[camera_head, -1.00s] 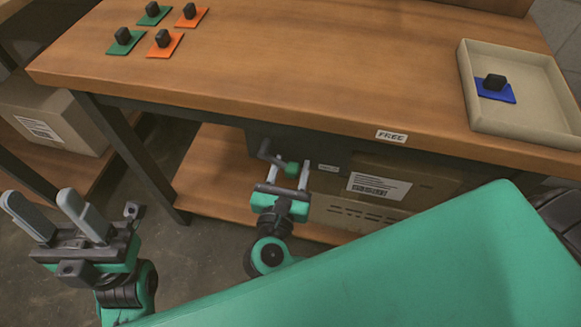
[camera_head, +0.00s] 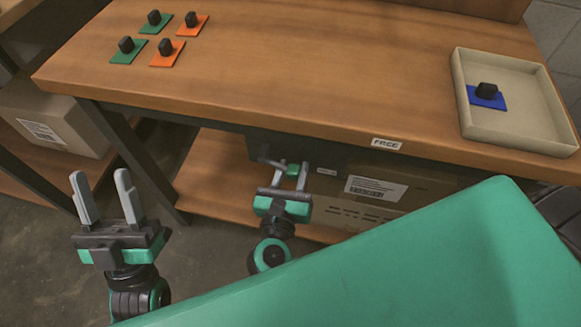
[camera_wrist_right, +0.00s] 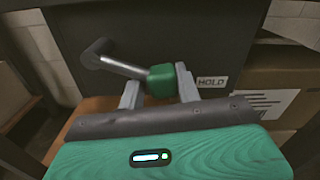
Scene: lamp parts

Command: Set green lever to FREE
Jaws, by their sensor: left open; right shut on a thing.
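The green lever (camera_wrist_right: 162,82) has a green knob on a grey rod, mounted on a dark panel under the table. In the right wrist view the rod runs from a pivot at upper left down to the knob. The lever also shows in the head view (camera_head: 293,170). My right gripper (camera_head: 290,174) is shut on the green lever, its fingers either side of the knob. A HOLD label (camera_wrist_right: 212,82) is right beside the knob. A FREE label (camera_head: 386,144) is on the table's front edge, higher and further right. My left gripper (camera_head: 101,178) is open and empty, fingers pointing up.
The wooden table (camera_head: 300,85) overhangs the lever. On it are green and orange plates with black knobs at left, and a beige tray (camera_head: 515,138) with a blue plate (camera_head: 486,98) at right. A cardboard box (camera_head: 400,190) stands on the lower shelf.

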